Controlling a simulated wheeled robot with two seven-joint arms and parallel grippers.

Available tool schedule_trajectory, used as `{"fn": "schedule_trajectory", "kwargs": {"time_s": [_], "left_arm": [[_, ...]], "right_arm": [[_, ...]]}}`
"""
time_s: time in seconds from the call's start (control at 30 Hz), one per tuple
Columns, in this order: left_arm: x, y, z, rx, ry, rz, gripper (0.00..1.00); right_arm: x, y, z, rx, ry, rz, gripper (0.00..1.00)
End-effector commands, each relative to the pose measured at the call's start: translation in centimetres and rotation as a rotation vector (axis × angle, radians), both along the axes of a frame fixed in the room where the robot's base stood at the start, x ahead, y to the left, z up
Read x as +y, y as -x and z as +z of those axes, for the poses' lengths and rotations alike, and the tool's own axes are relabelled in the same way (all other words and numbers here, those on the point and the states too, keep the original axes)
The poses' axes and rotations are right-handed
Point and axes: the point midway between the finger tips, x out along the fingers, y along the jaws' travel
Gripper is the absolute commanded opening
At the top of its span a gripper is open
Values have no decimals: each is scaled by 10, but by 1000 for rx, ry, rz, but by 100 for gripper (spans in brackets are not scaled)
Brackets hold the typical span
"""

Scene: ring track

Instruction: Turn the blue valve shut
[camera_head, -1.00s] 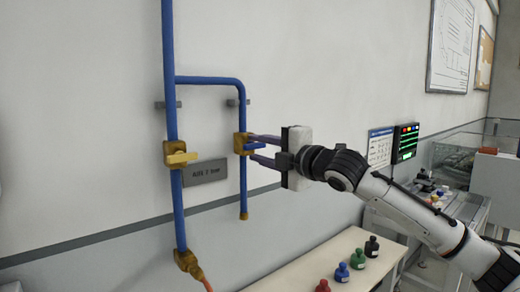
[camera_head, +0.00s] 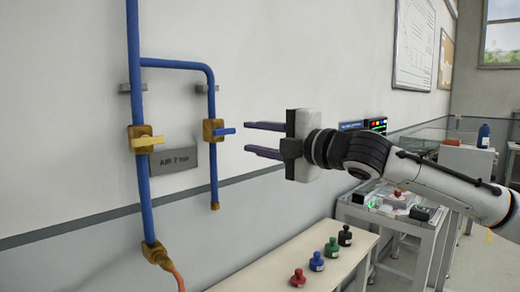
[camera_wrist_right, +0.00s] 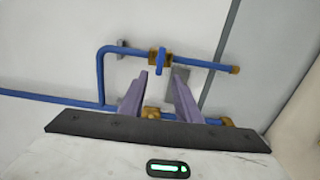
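The blue valve handle (camera_head: 225,131) sits on a brass body (camera_head: 210,130) on the short blue branch pipe. The handle points to the right, across the vertical pipe. In the right wrist view the blue handle (camera_wrist_right: 160,62) also lies crosswise to its pipe, just beyond the fingertips. My right gripper (camera_head: 247,137) is open and empty, its two purple fingers apart, a short gap to the right of the handle. In the right wrist view its fingers (camera_wrist_right: 161,76) flank the line to the handle without touching it. My left gripper is not in view.
A yellow-handled valve (camera_head: 148,141) sits on the main blue pipe (camera_head: 133,60) to the left. A grey label plate (camera_head: 174,160) is between the pipes. Below, a bench (camera_head: 265,280) holds several small coloured bottles. The wall in front is otherwise clear.

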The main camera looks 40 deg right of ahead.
Motion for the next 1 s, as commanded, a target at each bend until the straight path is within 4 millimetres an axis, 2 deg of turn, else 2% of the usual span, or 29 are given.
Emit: {"fn": "schedule_trajectory", "kwargs": {"time_s": [0.03, 0.23, 0.83, 0.93, 1.0], "left_arm": [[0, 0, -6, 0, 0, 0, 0], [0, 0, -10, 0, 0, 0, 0], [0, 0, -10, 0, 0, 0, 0], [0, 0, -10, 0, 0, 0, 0], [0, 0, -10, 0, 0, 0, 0]], "right_arm": [[-1, 4, -3, 1, 4, -3, 30], [0, 11, -1, 2, 1, 1, 30], [0, 12, -1, 3, -1, 1, 30], [5, 7, -15, 25, -16, 8, 30], [14, 0, -40, 67, -45, 17, 30]]}}
